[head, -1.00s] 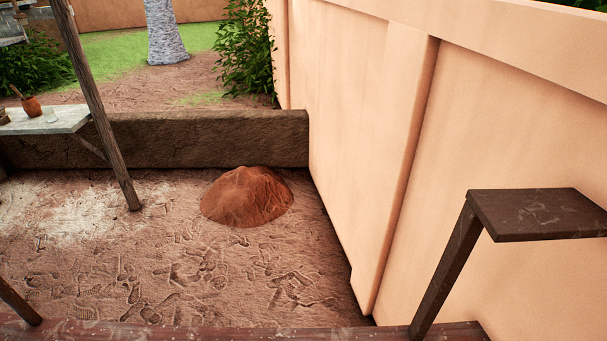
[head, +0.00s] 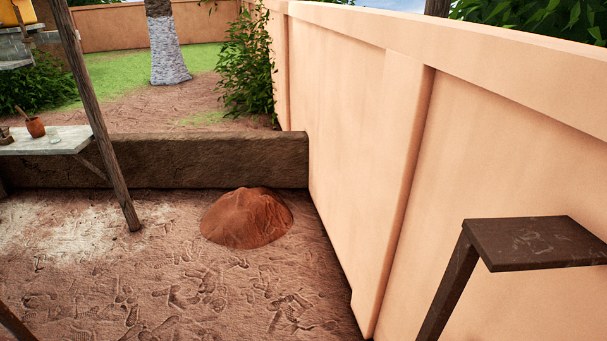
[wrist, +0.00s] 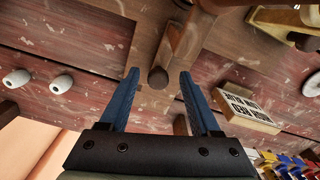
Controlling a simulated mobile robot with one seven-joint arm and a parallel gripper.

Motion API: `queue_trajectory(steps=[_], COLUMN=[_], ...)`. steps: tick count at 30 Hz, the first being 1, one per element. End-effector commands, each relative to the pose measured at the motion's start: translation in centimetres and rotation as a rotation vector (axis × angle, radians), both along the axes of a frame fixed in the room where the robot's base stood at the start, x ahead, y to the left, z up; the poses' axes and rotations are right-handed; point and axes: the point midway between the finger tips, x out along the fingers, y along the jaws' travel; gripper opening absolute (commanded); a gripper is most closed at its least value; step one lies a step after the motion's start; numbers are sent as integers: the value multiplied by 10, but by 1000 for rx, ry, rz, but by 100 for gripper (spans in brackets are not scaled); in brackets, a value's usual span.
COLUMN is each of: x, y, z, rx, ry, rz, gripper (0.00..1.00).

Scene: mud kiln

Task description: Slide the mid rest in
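In the wrist view, my gripper (wrist: 158,84) has its two blue fingers spread apart. A dark, rounded wooden end (wrist: 158,78) shows in the space between the fingertips. A visible gap separates it from each finger, and I cannot tell its depth. It may belong to the mid rest, but the frames do not settle this. Brown wooden pieces (wrist: 182,42) lie just beyond it, against worn, red-painted boards (wrist: 70,45). My gripper and this woodwork are not in the head view.
The wrist view shows white knobs (wrist: 62,83) at left, a lettered block (wrist: 246,108) at right and colourful items (wrist: 290,165) at lower right. The head view shows an earth mound (head: 247,218), a peach wall (head: 350,140) and a dark ledge (head: 535,243).

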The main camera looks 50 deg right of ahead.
Motion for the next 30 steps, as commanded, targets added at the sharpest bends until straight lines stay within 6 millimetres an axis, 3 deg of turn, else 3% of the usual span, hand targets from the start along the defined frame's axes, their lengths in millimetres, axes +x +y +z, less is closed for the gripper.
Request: queue_trajectory(steps=[5, 10, 24, 30], x=[1, 1, 1, 0], y=[-1, -1, 0, 0], z=[2, 16, 107, 127], rx=[-3, -4, -3, -1], ry=[-2, -4, -5, -2], rz=[-1, -1, 0, 0], gripper=[64, 64, 64, 64])
